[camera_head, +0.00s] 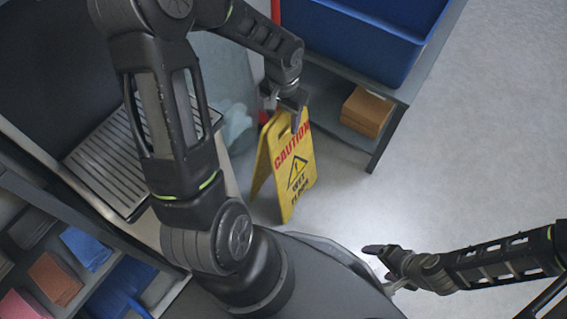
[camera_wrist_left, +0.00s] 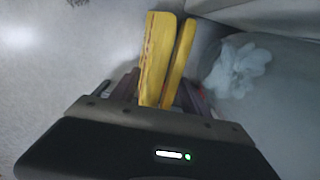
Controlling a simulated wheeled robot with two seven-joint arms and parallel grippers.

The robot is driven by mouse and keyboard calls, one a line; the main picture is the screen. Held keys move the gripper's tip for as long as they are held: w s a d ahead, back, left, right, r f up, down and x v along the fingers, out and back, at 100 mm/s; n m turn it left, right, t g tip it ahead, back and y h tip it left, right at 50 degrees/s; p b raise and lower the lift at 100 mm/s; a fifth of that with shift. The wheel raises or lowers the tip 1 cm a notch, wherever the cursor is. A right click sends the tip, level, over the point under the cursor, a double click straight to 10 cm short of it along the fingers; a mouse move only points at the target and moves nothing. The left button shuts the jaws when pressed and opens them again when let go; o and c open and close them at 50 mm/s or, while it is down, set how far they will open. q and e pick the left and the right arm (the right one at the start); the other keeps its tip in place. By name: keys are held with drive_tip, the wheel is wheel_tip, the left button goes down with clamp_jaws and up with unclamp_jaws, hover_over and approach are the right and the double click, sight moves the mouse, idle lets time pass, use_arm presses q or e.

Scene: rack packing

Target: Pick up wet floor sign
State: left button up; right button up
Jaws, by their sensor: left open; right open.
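The yellow wet floor sign (camera_head: 289,172) stands upright on the floor, its two panels spread in an A shape, with red and black lettering on the front panel. My left gripper (camera_head: 288,112) is at the top edge of the sign. In the left wrist view the sign's two yellow panels (camera_wrist_left: 165,58) show between the fingers of my left gripper (camera_wrist_left: 160,88), which is open around the sign's top. Whether the fingers touch it cannot be told. My right gripper (camera_head: 381,256) is at the lower right, away from the sign, and open.
A shelf holds a blue bin (camera_head: 365,38) above and an orange-brown box (camera_head: 366,111) below, right of the sign. A slatted counter (camera_head: 110,155) is at left. Shelves with folded cloths (camera_head: 55,278) are at lower left. The floor (camera_head: 470,150) at right is clear.

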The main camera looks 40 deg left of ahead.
idle(0.3)
use_arm(q)
clamp_jaws()
idle(0.5)
idle(0.8)
